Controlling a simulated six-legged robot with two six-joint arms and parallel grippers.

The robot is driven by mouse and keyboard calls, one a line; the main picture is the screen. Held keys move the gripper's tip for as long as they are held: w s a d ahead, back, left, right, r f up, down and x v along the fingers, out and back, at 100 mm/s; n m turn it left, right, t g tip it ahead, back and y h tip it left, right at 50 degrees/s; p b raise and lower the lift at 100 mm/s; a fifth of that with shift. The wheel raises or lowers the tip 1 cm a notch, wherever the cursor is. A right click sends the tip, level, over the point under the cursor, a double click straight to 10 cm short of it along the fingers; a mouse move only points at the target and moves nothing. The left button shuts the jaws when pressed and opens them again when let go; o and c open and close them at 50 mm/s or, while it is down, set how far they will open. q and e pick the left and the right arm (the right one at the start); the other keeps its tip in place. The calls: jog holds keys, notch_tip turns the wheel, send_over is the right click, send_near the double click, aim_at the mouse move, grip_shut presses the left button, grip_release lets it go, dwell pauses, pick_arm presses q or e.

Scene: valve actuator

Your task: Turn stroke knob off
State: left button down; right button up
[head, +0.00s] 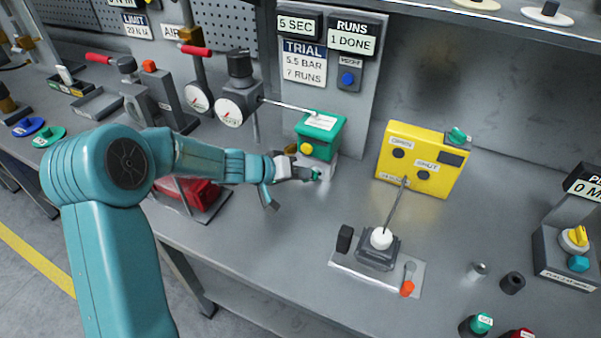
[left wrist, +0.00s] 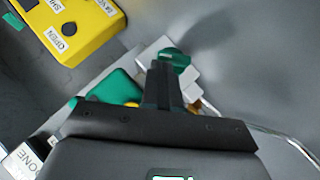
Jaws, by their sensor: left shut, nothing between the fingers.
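A small green knob (left wrist: 175,58) sits on a pale block in the left wrist view, right at my fingertips; I cannot read a label on it. In the head view only a bit of green (head: 318,174) shows at the tip of my left gripper (head: 308,173), in front of the green box (head: 322,128) with a yellow button. My left gripper (left wrist: 163,70) is shut with nothing between its fingers. Its tips overlap the knob's lower left edge in the wrist view; I cannot tell whether they touch. The knob's turned position is unclear. My right gripper is not in view.
A joystick base (head: 377,252) is nearer the front. Gauges (head: 231,108) and a thin rod (head: 288,106) are behind my forearm. The bench between is clear.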

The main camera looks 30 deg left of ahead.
pick_arm(q)
jog(key=shift+d+f+b, duration=0.1)
jog(key=shift+f+b, duration=0.15)
jog(key=shift+b, duration=0.25)
jog(key=shift+d+f+m+y+b, duration=0.15)
jog(key=shift+d+m+y+b, duration=0.2)
jog(key=shift+y+b, duration=0.4)
jog(key=shift+d+b, duration=0.15)
jog(key=shift+b, duration=0.3)
jog(key=shift+d+m+g+y, duration=0.15)
jog(key=shift+m+g+y, duration=0.1)
jog(key=shift+g+y, duration=0.1)
jog(key=shift+d+r+m+y+p, duration=0.2)
jog(key=shift+d+m+y+p, duration=0.1)
jog(key=shift+y+p, duration=0.3)
jog(key=m+y+p, duration=0.1)
jog(key=p, duration=0.2)
jog(key=shift+d, duration=0.2)
jog(key=shift+f+y+p, duration=0.1)
jog(key=shift+y+p, duration=0.3)
jog(key=shift+p, duration=0.05)
jog(key=shift+d+f, duration=0.1)
jog(key=shift+f, duration=0.15)
